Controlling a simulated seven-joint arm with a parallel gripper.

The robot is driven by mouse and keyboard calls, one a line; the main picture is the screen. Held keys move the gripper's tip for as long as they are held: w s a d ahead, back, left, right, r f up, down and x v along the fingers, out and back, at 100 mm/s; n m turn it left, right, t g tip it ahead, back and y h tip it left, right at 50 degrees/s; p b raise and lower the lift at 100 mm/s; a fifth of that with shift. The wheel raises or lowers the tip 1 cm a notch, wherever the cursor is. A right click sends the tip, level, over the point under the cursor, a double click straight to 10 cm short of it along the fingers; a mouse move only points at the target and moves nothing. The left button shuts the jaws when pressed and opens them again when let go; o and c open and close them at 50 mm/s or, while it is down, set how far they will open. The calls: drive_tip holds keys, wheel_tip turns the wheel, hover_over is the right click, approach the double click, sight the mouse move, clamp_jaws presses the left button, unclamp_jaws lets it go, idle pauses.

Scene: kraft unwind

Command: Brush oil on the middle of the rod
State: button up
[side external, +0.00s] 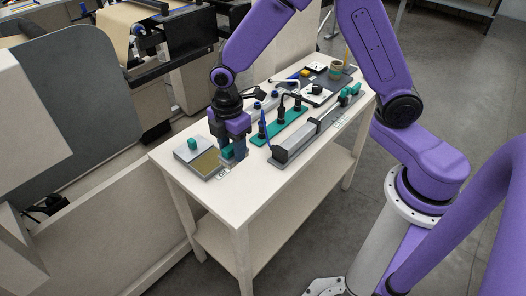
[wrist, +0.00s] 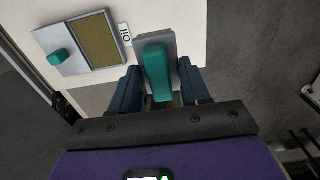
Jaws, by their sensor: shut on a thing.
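My gripper (side external: 233,155) is low over the near left end of the table. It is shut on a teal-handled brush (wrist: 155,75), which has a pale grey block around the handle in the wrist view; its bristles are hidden. Beside it is the oil tray (wrist: 98,40) with a brown-yellow surface, also in the side view (side external: 206,163). A grey plate with a teal knob (wrist: 57,57) adjoins the tray. An "oil" label (wrist: 125,34) lies between tray and brush. A long grey bar (side external: 294,146) lies along the table's right side; I cannot tell whether it is the rod.
A teal rack (side external: 280,127) with several upright tools stands between my gripper and the long bar. The near left corner is clear.

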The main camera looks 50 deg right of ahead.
hover_over(209, 162)
wheel_tip(209, 162, down, 4)
drive_tip(key=r, duration=0.1)
drive_tip(key=shift+f, duration=2.65)
drive_tip(key=shift+f, duration=0.75)
drive_tip(key=shift+r, duration=2.55)
drive_tip(key=shift+r, duration=0.1)
